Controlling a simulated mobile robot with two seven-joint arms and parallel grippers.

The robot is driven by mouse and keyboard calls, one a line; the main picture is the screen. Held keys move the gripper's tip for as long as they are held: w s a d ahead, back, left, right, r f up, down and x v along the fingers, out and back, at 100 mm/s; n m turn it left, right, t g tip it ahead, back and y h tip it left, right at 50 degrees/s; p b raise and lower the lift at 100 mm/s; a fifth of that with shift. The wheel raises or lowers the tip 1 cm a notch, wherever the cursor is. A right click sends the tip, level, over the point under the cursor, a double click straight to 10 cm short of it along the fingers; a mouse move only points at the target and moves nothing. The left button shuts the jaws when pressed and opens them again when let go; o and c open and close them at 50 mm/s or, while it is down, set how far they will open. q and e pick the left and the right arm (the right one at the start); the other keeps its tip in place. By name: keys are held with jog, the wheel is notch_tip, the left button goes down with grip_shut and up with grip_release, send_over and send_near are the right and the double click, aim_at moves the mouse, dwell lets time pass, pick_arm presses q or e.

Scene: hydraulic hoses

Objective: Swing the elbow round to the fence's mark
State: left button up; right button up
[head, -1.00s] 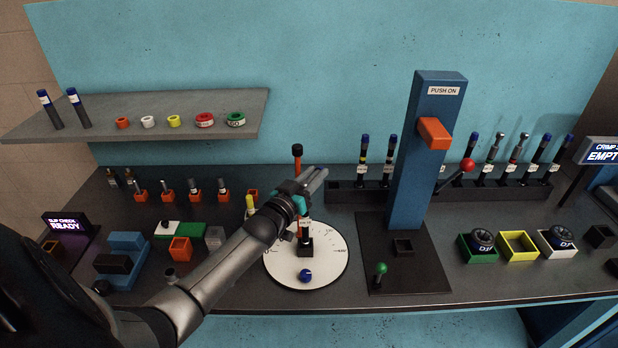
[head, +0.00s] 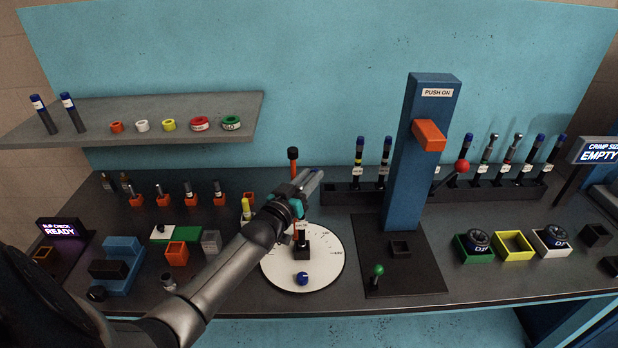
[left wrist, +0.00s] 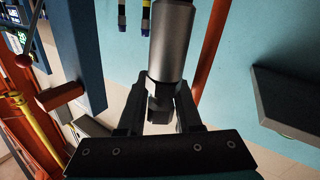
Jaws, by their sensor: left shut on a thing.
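A white round dial (head: 330,270) with degree marks at its edge lies on the bench. A black block (head: 302,248) stands near its middle and a blue knob (head: 303,279) at its front edge. My left gripper (head: 311,184) is above the dial's back part, with its fingers pointing up and right. In the left wrist view, my left gripper (left wrist: 158,108) is shut on a grey metal piece with a dark lower end, apparently the elbow (left wrist: 172,42). In the head view the gripper mostly hides this piece. I cannot make out the fence's mark. My right gripper is not in view.
An orange post (head: 293,170) with a black top stands just behind the gripper. A blue press column (head: 423,165) with a red-knobbed lever rises to the right. A shelf (head: 180,122) with coloured rings is at the back left. Small fittings and boxes stand on the left bench.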

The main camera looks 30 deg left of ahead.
pick_arm(q)
jog(key=shift+f, duration=0.1)
jog(key=o, duration=0.7)
